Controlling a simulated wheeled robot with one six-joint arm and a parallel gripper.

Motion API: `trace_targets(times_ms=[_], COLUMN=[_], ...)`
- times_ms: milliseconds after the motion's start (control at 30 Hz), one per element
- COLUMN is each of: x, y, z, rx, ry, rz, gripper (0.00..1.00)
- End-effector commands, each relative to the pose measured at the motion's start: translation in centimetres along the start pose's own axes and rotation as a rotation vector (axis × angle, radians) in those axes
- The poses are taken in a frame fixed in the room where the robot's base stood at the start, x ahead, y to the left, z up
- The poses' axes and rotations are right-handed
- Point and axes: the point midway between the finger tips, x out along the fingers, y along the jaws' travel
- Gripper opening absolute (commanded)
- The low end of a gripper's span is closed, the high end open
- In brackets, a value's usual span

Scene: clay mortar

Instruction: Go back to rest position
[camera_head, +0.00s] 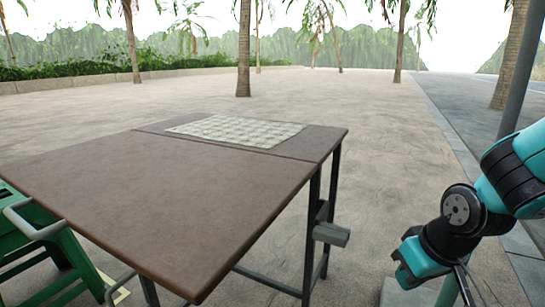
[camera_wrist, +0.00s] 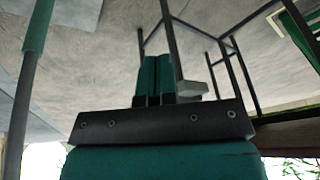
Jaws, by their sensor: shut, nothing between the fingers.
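My gripper (camera_wrist: 155,79) shows in the wrist view, with its two teal fingers together and nothing between them. It is away from the tabletop, and the table's dark legs and pale ground show behind it. In the head view my teal and black arm is folded at the right, beside the table; I cannot make out the fingertips there. The brown table (camera_head: 165,200) stands at the left and centre. A pale checkered mat (camera_head: 238,130) lies flat at its far end.
A green stool (camera_head: 38,245) stands at the table's left side. A grey block (camera_head: 331,234) sticks out from the table's right legs. Palm trunks (camera_head: 243,50) and a grey pole (camera_head: 517,70) stand farther back. Open paving lies between table and arm.

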Motion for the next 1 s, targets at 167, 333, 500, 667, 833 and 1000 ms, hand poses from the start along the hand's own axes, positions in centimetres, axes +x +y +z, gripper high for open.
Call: trace_targets(times_ms=[167,333,500,667,833,1000], x=[-3.7,-8.1,-13.3,-20.1,-25.6,-31.5], y=[4.5,-1.9,-8.5,-14.2,-14.2,-14.6], z=[5.2,4.0,4.5,6.5,4.1,2.0], rx=[0.256,0.115,-0.077,-0.315,-0.292,-0.291], ry=[-0.092,-0.111,-0.142,-0.187,-0.189,-0.188], rz=[0.154,-0.007,-0.173,-0.320,-0.312,-0.311], gripper=[0.00,0.00,0.00,0.00,0.00,0.00])
